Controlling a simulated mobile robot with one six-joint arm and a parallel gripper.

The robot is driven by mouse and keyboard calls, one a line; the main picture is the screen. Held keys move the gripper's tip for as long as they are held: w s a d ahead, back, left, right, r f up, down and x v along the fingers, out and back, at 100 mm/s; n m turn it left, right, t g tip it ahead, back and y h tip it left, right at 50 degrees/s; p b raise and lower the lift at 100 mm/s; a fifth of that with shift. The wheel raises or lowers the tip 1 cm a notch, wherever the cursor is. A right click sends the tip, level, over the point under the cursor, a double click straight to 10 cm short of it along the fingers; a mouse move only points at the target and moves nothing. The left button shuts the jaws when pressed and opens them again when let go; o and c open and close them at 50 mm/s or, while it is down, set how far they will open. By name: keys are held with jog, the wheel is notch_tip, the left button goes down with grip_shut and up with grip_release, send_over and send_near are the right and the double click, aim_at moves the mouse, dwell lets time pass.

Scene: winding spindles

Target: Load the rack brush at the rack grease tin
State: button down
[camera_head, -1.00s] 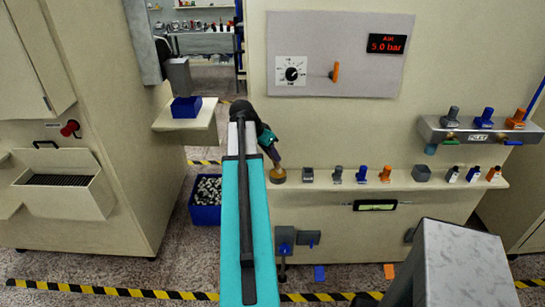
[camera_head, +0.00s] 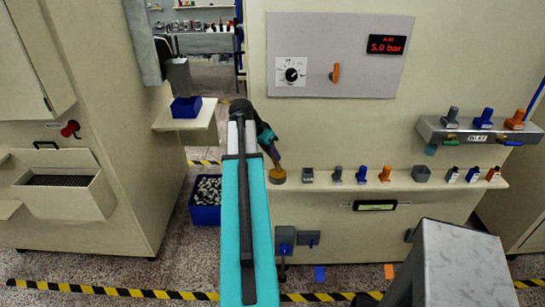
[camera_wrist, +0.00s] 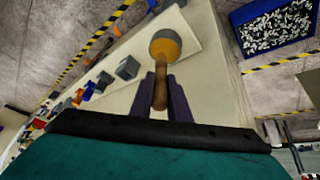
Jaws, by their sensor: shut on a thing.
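My gripper (camera_wrist: 163,100) is shut on the wooden handle of the rack brush (camera_wrist: 160,84). In the wrist view the handle points away from my fingers toward a round grey and orange-yellow thing, which I take for the rack grease tin (camera_wrist: 165,43). The tin also shows in the head view (camera_head: 277,176), at the left end of the shelf. My gripper (camera_head: 270,150) is tilted just above it there. The brush's far end meets the tin in the picture; I cannot tell how deep it sits.
The shelf (camera_head: 405,180) holds a grey block (camera_head: 308,175), several coloured pegs and small bottles to the tin's right. A blue bin of pale parts (camera_head: 206,198) stands on the floor at left. A grey-topped stand (camera_head: 462,260) is at lower right.

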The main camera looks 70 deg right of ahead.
jog(key=shift+r+p, duration=1.5)
jog(key=shift+r, duration=1.6)
jog(key=shift+w, duration=0.1)
jog(key=shift+w+a, duration=0.1)
jog(key=shift+w, duration=0.15)
jog(key=w+a+f+n+t+b, duration=0.1)
jog(key=w+a+n+t+b, duration=0.35)
jog(key=w+a, duration=1.05)
jog(key=w+a+n+t, duration=0.1)
jog(key=w+a+n, duration=0.6)
jog(key=w+a, duration=0.75)
jog(key=w+a+n+t+y+b, duration=0.1)
jog(key=w+a+n, duration=0.2)
jog(key=a, duration=0.9)
jog(key=w+a+n+t+y+b, duration=0.1)
jog(key=w+a+n, duration=0.3)
jog(key=a, duration=0.8)
jog(key=w+a+n+t+y+b, duration=0.1)
jog(key=w+a+n, duration=0.3)
jog(key=a, duration=0.8)
jog(key=shift+w+a+f+b, duration=0.2)
jog(key=shift+w+f+b, duration=0.2)
jog(key=shift+w+b, duration=0.35)
